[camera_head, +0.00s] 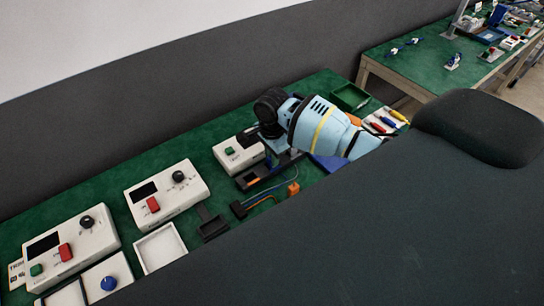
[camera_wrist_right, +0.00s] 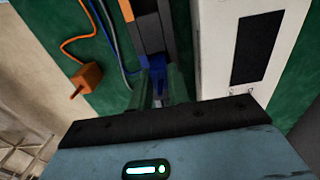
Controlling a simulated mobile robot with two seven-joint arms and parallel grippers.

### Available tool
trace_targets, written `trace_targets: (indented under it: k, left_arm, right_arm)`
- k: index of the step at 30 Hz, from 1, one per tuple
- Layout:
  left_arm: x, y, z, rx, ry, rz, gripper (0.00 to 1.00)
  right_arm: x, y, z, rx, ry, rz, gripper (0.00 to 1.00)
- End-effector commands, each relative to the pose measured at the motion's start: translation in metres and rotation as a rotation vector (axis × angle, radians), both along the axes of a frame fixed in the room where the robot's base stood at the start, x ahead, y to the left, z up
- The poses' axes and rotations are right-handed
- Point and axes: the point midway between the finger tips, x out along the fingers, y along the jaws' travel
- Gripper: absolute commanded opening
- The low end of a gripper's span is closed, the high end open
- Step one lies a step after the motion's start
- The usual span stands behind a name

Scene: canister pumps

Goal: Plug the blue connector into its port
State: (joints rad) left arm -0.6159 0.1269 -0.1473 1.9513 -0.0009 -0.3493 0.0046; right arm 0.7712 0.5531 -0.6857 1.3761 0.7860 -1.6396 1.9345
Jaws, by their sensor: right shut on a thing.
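My right gripper (camera_wrist_right: 158,88) is shut on the blue connector (camera_wrist_right: 156,68), which shows between the fingertips in the wrist view. The connector sits at the near end of a dark block (camera_wrist_right: 150,28) with an orange strip. I cannot tell whether it is in a port or only against the block. In the head view my right arm comes in from the right. Its wrist hangs over the dark block (camera_head: 246,180), and the fingertips and connector are mostly hidden there. A blue cable (camera_head: 262,187) runs across the green table. My left gripper is not in view.
An orange connector (camera_head: 293,188) with an orange cable lies on the table; it also shows in the wrist view (camera_wrist_right: 88,77). A white box (camera_head: 232,157) stands close beside the gripper. White control units (camera_head: 172,193) are at the left, and a green tray (camera_head: 350,97) is behind.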

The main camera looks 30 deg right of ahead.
Motion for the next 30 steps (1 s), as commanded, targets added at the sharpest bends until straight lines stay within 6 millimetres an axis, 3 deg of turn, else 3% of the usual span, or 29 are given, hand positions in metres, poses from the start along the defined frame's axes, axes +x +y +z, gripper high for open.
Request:
trace_targets:
  k: [14, 15, 19, 30]
  left_arm:
    - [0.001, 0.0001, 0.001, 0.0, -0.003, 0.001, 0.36]
    - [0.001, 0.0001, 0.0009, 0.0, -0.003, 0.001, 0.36]
    - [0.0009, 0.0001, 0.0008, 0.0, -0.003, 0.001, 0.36]
    - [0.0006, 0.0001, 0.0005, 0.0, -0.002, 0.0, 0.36]
  right_arm:
    - [0.0004, 0.0003, -0.0087, 0.001, -0.002, -0.001, 0.0]
    - [0.0006, 0.0001, -0.0088, 0.001, -0.003, -0.001, 0.2]
    - [0.0005, 0.0, -0.0087, 0.0, -0.003, -0.001, 0.37]
    - [0.0007, -0.0004, -0.0051, -0.001, -0.004, 0.0, 0.39]
